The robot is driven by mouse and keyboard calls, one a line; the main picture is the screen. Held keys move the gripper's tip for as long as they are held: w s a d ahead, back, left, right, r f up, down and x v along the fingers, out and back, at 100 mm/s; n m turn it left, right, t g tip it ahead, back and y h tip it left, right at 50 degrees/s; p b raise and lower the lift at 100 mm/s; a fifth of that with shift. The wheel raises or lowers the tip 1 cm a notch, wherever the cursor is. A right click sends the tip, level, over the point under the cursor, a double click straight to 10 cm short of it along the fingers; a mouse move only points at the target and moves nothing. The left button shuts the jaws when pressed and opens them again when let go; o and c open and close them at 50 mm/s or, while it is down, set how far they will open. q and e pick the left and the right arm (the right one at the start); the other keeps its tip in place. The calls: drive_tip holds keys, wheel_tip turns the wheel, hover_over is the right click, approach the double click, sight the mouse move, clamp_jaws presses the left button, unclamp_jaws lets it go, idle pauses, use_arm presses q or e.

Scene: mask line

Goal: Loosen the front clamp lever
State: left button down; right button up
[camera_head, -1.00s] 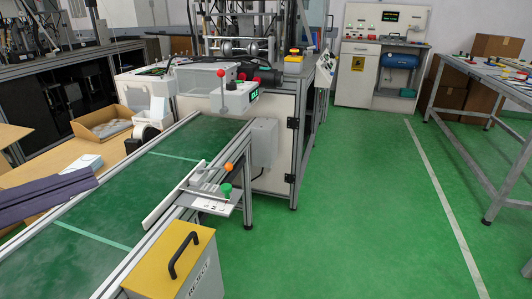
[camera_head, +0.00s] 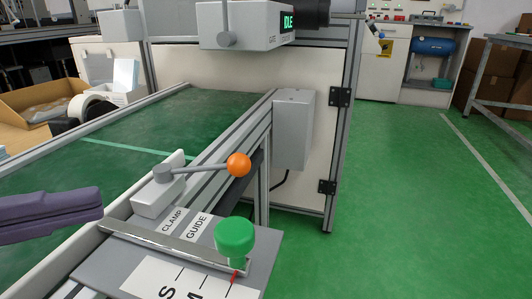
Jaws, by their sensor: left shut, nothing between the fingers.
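The clamp lever (camera_head: 205,168) is a grey rod with an orange ball knob (camera_head: 238,165). It runs from a pale block (camera_head: 155,198) on the conveyor's side rail and points right, nearly level in the picture. A CLAMP label (camera_head: 172,220) lies just below the block. My left gripper (camera_head: 99,204), purple, comes in from the left edge over the belt. It is shut and empty, pointing right, left of the block and apart from the lever. My right gripper is out of view.
A green knob (camera_head: 235,238) with a red pointer stands on the scale plate (camera_head: 145,280), close below the lever. A grey box (camera_head: 293,130) is fixed to the machine behind. The conveyor belt (camera_head: 190,120) is bare, and green floor is clear at right.

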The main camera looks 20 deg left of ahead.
sight(201, 167)
use_arm(q)
drive_tip(key=shift+w+a+f, duration=0.1)
drive_tip(key=shift+w+f, duration=0.1)
drive_tip(key=shift+f, duration=0.25)
drive_tip(key=shift+s+d, duration=0.2)
drive_tip(key=shift+s, duration=0.15)
drive_tip(key=shift+w+d+f+b, duration=0.1)
drive_tip(key=shift+w+d+b, duration=0.15)
drive_tip(key=shift+w+b, duration=0.1)
drive_tip(key=b+x, duration=0.2)
drive_tip(key=x, duration=0.5)
drive_tip(key=shift+w+b, duration=0.1)
drive_tip(key=shift+b, duration=0.3)
drive_tip(key=shift+w+d, duration=0.3)
drive_tip(key=shift+d, duration=0.05)
drive_tip(key=w, duration=0.2)
drive_tip(key=w+b, duration=0.1)
drive_tip(key=shift+d+f, duration=0.3)
drive_tip(key=shift+d, duration=0.05)
drive_tip(key=shift+w+f, duration=0.15)
drive_tip(key=shift+w, duration=0.7)
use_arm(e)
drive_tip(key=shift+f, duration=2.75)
